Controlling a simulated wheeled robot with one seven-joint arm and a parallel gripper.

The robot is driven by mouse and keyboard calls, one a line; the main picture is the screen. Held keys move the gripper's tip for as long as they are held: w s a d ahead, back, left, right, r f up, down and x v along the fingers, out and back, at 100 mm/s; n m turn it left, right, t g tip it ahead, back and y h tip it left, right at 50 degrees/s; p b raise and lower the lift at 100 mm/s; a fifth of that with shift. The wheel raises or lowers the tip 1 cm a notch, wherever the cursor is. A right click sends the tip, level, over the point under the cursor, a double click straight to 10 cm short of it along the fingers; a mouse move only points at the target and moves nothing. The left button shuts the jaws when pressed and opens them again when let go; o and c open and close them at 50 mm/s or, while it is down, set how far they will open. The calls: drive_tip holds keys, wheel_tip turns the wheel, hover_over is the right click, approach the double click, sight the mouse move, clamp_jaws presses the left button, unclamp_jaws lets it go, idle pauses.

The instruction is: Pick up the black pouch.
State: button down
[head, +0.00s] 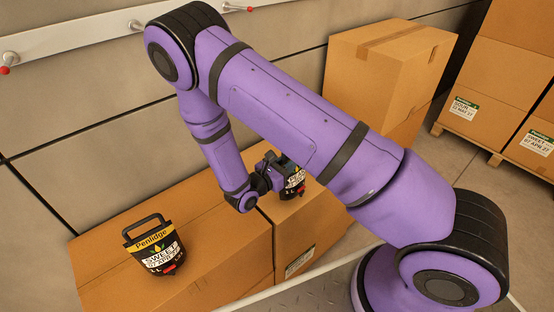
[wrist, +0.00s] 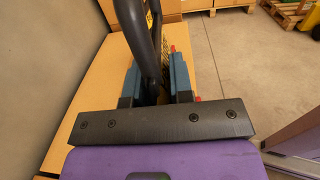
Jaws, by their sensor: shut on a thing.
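My gripper (head: 275,168) is shut on a black pouch (head: 293,187), which shows partly beyond the gripper, with a black-and-white label. In the wrist view, the pouch's black loop handle (wrist: 140,35) stands up between the two blue-grey fingers of my gripper (wrist: 153,88). The pouch is at the right-hand cardboard box (head: 310,222); I cannot tell whether it touches the box top. A second black pouch (head: 160,250), with a loop handle, a yellow band and a white label reading SWEET, stands on the left-hand cardboard box (head: 100,255).
A large carton (head: 375,75) stands behind against the wall. More labelled cartons (head: 495,85) sit on a wooden pallet (head: 470,145) at the right. A wall rail with red-tipped pegs (head: 70,45) runs at upper left. Floor is open on the right in the wrist view.

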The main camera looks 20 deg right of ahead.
drive_tip(key=s+d+r, duration=0.1)
drive_tip(key=s+d, duration=0.3)
drive_tip(key=s, duration=0.5)
drive_tip(key=shift+s+d, duration=0.15)
drive_tip(key=shift+d, duration=0.25)
